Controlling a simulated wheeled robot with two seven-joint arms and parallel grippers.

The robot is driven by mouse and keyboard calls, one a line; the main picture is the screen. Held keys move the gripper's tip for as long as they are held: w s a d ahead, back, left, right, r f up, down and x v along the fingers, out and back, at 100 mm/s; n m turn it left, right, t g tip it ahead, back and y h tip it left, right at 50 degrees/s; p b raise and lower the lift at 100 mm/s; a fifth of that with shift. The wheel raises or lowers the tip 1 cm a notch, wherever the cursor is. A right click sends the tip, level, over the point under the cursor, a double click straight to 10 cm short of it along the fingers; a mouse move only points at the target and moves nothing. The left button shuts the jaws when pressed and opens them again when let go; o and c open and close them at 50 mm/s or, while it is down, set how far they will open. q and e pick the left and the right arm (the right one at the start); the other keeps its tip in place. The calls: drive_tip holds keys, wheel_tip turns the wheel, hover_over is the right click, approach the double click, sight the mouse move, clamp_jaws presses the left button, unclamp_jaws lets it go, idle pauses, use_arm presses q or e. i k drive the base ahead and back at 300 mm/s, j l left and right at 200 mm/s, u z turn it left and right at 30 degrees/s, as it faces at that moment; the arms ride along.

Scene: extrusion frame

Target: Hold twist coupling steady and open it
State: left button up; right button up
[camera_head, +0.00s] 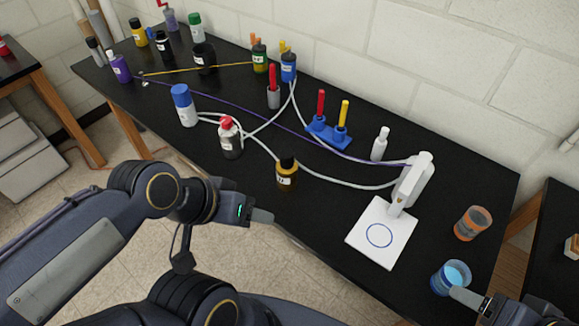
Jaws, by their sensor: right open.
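I cannot make out a twist coupling for sure in the head view. White hoses (331,182) run over the black table among the bottles to a white stand (414,180), and any coupling on them is too small to tell. My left gripper (262,216) is in front of the table's near edge, below the yellow bottle with a black cap (287,173). Its fingers look like one grey block, so its opening does not show. My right gripper (464,296) is open at the lower right, close to a blue cup (450,278). Whether it touches the cup is unclear.
A white plate with a blue ring (378,236) lies under the stand. A blue holder with red and yellow rods (328,133), a blue-capped white bottle (184,105) and a red-capped bottle (230,138) stand on the table.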

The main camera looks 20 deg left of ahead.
sight(287, 179)
drive_tip(key=j+z, duration=0.35)
drive_tip(key=j, duration=0.4)
drive_tip(key=j+z, duration=0.35)
drive_tip(key=j, duration=0.45)
drive_tip(key=k+j+z, duration=0.1)
drive_tip(key=j+z, duration=0.25)
drive_tip(key=j, duration=0.4)
